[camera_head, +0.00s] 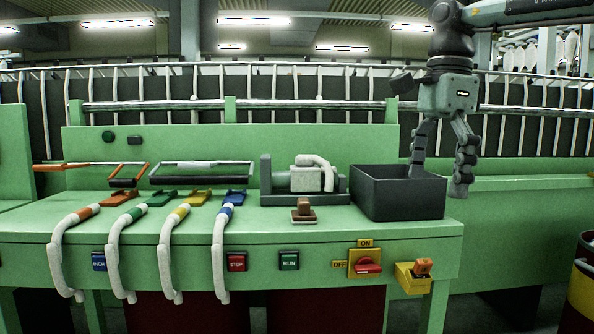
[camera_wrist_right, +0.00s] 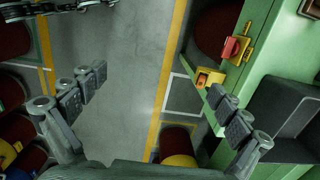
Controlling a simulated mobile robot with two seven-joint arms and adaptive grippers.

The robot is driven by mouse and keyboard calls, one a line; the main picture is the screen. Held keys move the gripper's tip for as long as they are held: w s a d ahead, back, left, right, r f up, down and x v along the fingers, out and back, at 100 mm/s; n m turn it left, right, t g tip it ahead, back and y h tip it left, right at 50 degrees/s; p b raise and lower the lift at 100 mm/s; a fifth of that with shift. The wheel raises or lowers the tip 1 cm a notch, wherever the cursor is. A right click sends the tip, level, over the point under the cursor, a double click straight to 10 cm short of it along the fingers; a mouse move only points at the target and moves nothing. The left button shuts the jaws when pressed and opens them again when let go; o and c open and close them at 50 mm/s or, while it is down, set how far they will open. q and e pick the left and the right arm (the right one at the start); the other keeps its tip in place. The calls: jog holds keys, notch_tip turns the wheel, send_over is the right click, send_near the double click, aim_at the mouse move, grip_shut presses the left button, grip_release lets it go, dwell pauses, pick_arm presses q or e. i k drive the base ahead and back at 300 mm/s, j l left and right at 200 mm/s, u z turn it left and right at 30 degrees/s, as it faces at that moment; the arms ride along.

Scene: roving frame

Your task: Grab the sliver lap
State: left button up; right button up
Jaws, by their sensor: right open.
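A white roll with a loose end curled over its top, which looks like the sliver lap (camera_head: 307,180), sits in a grey holder (camera_head: 266,185) on the green machine's top. My right gripper (camera_head: 440,180) hangs fingers down, open and empty. It is to the right of the lap, over or beside the right end of a dark grey open box (camera_head: 400,200); its depth is hard to tell. In the right wrist view, the open fingers (camera_wrist_right: 155,88) have only floor between them, and the lap does not show. My left gripper is not in view.
The dark box stands between the lap and my right gripper. A small brown-handled block (camera_head: 304,210) sits in front of the holder. Several white slivers (camera_head: 115,250) hang over the green table's front edge (camera_head: 330,232). A rail (camera_head: 330,104) runs behind.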

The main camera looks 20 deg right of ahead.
aim_at(306, 176)
jog(key=i, duration=1.7)
